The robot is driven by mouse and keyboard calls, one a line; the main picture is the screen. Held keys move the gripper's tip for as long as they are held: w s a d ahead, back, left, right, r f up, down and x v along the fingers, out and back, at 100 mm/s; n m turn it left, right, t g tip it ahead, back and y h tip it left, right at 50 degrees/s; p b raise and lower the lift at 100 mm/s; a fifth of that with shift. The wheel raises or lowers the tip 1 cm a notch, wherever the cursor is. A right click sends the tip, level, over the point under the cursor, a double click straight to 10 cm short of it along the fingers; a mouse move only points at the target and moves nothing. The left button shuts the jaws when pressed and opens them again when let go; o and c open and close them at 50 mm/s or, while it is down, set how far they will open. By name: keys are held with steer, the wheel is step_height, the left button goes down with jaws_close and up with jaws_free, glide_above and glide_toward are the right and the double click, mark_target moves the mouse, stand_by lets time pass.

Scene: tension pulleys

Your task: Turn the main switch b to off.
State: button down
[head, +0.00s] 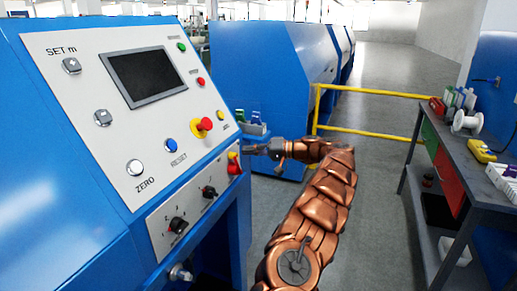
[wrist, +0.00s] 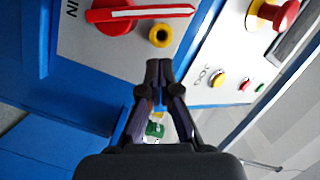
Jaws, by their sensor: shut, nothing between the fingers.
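The main switch is a red rotary knob (wrist: 112,15) with a white bar, at the top left of the wrist view. Its bar lies nearly level in that view, and the knob is cut by the top edge. Letters ending in "IN" stand beside it. In the head view the red switch (head: 234,168) sits at the right end of the lower control plate. My gripper (head: 247,150) is just right of it in the head view. In the wrist view my gripper's fingertips (wrist: 159,66) are together and empty, below the switch and apart from it in the picture.
A yellow ring-shaped part (wrist: 160,36) is beside the switch. A red and yellow emergency button (head: 203,127) sits on the upper panel (head: 120,90). A yellow rail (head: 365,130) and a workbench (head: 425,185) stand to the right. Open floor lies between.

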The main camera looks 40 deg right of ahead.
mark_target(234, 165)
steer(key=shift+s+a+f, duration=0.4)
steer(key=shift+s+a, duration=0.05)
steer(key=shift+a, duration=0.25)
steer(key=shift+s+a+f, duration=0.4)
steer(key=shift+a, duration=0.25)
steer(key=shift+a, duration=0.1)
